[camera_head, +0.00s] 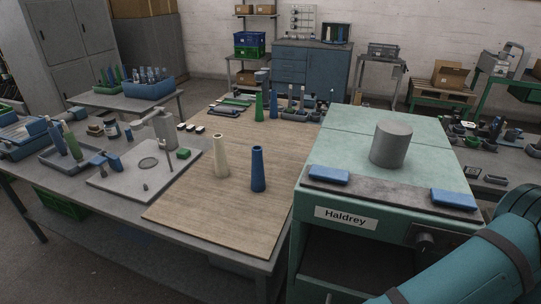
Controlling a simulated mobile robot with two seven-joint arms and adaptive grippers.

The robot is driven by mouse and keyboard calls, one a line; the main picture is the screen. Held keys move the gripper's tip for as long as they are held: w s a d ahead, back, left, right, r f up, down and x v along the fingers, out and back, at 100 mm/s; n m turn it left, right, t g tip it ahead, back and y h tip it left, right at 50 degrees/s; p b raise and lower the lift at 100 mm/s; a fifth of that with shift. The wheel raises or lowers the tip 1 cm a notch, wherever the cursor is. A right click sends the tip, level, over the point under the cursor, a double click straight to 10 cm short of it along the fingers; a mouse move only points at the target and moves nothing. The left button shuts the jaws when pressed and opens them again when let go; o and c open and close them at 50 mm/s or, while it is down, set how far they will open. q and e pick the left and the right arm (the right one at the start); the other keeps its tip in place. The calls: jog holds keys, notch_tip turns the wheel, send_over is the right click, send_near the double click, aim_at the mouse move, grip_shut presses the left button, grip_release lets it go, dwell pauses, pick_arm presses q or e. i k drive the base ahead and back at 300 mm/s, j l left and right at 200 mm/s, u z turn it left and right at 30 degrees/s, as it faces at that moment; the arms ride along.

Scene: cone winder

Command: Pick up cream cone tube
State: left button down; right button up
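The cream cone tube (221,157) stands upright on the wooden board (194,217) on the table, narrow end up. A blue cone tube (258,170) stands upright just right of it and a little nearer, apart from it. My teal arm comes in at the lower right corner, but no gripper fingers show on it. My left gripper is not in view. Nothing covers the cream cone tube.
A grey plate fixture (112,181) lies left of the board. The green Haldrey machine (337,235) with a grey cylinder (391,144) stands to the right. A green cone (259,107) and several other tubes stand at the board's far end. The board's near part is clear.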

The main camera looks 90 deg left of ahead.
aim_at(222, 171)
jog(key=u, duration=3.4)
jog(key=i+j+z, duration=0.15)
jog(key=j, duration=0.5)
jog(key=i+j+z, duration=0.2)
jog(key=j, duration=0.5)
jog(key=i+j+z, duration=0.15)
jog(key=j, duration=0.6)
jog(key=i+j+z, duration=0.15)
jog(key=j, duration=0.6)
jog(key=i+j+z, duration=0.15)
jog(key=j, duration=0.6)
